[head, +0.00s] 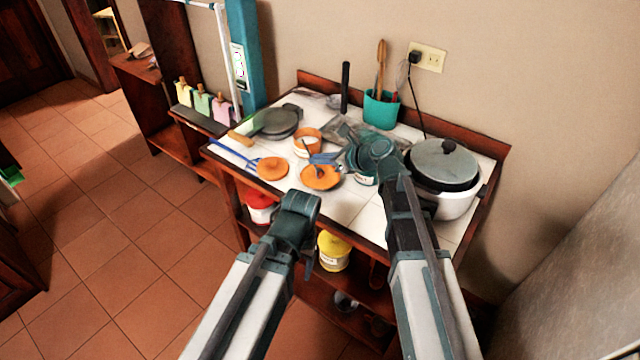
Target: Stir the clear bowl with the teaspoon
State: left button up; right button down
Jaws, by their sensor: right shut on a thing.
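My right gripper (328,159) reaches over the white tiled counter (345,206) from the right, its blue fingers pointing left above an orange lid (320,177). It is shut on a thin thing that I take to be the teaspoon, mostly hidden by the fingers.
A rice cooker (458,203) stands at the right and a teal utensil holder (381,112) at the back. An orange cup (307,142), another orange lid (272,168), a blue utensil (231,151) and a dark pan (275,123) crowd the left. A yellow tub (333,250) sits on the shelf below.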

pick_arm(q)
notch_tip(320, 180, up, 7)
jog(key=p, duration=0.7)
jog(key=shift+r, duration=0.2)
pick_arm(e)
notch_tip(320, 180, up, 7)
jog(key=shift+r, duration=0.2)
pick_arm(q)
notch_tip(320, 180, up, 4)
jog(key=p, duration=0.4)
pick_arm(e)
notch_tip(320, 180, up, 4)
pick_arm(q)
jog(key=shift+f, duration=0.1)
jog(key=shift+c, duration=1.2)
jog(key=shift+w+a, duration=0.1)
jog(key=shift+c, duration=0.2)
pick_arm(e)
jog(key=shift+w+a, duration=0.1)
